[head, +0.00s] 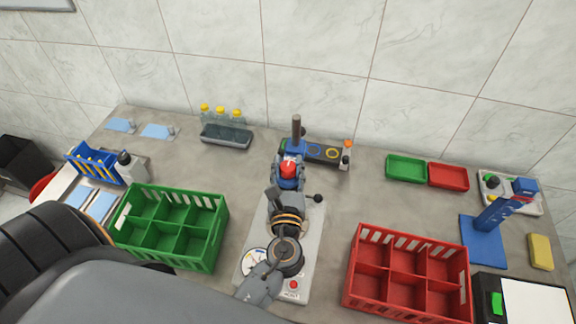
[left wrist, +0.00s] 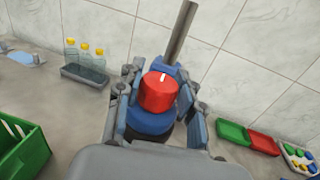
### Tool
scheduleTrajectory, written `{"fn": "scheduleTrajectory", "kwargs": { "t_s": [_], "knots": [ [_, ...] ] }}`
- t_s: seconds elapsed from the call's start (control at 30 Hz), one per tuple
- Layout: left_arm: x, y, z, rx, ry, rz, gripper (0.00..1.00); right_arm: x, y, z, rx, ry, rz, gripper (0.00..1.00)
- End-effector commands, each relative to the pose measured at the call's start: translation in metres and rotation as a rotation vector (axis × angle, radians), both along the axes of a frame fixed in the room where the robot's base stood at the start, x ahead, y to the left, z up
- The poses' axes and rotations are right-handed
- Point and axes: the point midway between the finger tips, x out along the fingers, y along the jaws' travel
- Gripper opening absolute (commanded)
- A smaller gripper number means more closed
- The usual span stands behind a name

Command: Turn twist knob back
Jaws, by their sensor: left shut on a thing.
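The twist knob (left wrist: 158,92) is a red cap with a white mark line on top. It sits above a blue collar (left wrist: 151,122) in the left wrist view, and its red top also shows in the head view (head: 288,167). My left gripper (head: 288,178) reaches over the grey feeder base (head: 311,225), with its fingers on either side of the knob, shut on it. The exact contact points are partly hidden. A dark grey post (head: 296,130) rises just behind the knob. My right gripper is not in view.
A green crate (head: 220,222) stands left of the feeder and a red crate (head: 352,262) right of it. A tray of yellow-capped bottles (head: 226,139) is at the back. Small green (head: 406,168) and red (head: 448,176) trays lie back right.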

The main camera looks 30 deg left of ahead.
Motion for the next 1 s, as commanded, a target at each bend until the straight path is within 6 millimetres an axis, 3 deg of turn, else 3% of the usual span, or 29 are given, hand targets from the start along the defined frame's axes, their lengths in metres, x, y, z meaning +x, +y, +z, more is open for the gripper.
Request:
{"fn": "scheduleTrajectory", "kwargs": {
  "t_s": [0.17, 0.2, 0.3, 0.67, 0.77, 1.0],
  "knots": [
    [0.0, 0.0, 0.001, 0.001, 0.0, 0.0, 0.06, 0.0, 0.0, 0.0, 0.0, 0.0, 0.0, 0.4],
    [0.0, 0.0, 0.001, 0.0, -0.001, 0.0, 0.41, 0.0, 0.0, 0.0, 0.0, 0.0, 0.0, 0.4],
    [0.0, 0.0, 0.001, 0.0, -0.001, 0.0, 0.61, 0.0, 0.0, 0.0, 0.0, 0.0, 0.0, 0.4],
    [-0.003, -0.001, 0.0, 0.001, 0.0, -0.001, 0.61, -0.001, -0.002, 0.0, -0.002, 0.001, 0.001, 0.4],
    [-0.012, -0.006, -0.001, -0.001, 0.002, -0.003, 0.61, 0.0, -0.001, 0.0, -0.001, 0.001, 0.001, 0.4],
    [-0.057, -0.028, -0.001, 0.0, 0.004, -0.002, 0.61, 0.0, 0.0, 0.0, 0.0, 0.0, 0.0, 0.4]
  ]
}}
